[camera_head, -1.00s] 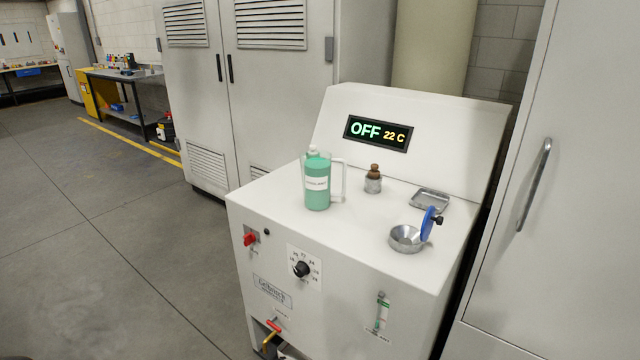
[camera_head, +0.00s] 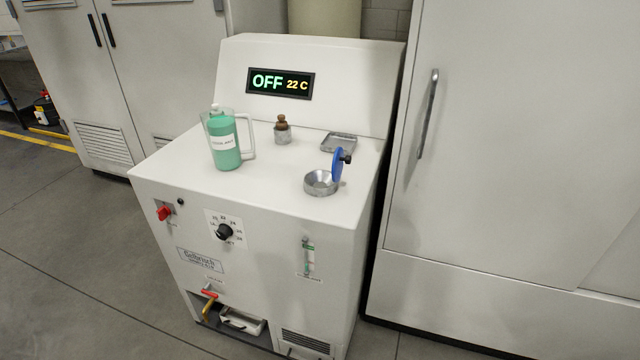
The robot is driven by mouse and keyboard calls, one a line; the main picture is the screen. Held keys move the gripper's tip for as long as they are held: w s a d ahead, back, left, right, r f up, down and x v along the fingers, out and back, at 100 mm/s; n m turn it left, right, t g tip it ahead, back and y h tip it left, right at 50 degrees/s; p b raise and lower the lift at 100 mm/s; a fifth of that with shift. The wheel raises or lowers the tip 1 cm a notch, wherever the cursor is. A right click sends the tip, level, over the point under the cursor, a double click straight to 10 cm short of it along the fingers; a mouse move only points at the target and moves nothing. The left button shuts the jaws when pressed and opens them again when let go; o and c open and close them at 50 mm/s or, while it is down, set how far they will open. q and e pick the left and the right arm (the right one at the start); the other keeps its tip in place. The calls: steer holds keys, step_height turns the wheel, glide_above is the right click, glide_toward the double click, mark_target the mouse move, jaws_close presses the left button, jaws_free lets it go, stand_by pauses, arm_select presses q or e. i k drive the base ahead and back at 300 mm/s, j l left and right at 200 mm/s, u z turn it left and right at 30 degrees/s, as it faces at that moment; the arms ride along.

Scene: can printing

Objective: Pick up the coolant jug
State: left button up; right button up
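The coolant jug (camera_head: 224,143) stands upright on the left part of the white machine's top (camera_head: 268,178). It holds green liquid and has a white label, a pale cap and a clear handle on its right side. Neither of my grippers shows in the head view, and nothing touches the jug.
A small metal pot with a brown top (camera_head: 282,131), a shallow metal tray (camera_head: 338,142) and a metal filler cup (camera_head: 320,183) with a blue lid (camera_head: 337,165) sit right of the jug. The display (camera_head: 281,83) reads OFF 22 C. Tall cabinets (camera_head: 520,150) flank the machine. The floor in front is clear.

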mark_target(219, 124)
steer(key=i+l+u, duration=0.15)
steer(key=l, duration=0.2)
steer(key=i+l+u, duration=0.15)
steer(key=l, duration=0.25)
steer(key=i+l+u, duration=0.1)
steer(key=i+l, duration=0.15)
steer(key=l, duration=0.15)
steer(key=i+l+u, duration=0.15)
steer(key=l, duration=0.25)
steer(key=i+l+u, duration=0.15)
steer(key=l, duration=0.3)
steer(key=l+u, duration=0.15)
steer(key=l, duration=0.3)
steer(key=i, duration=0.05)
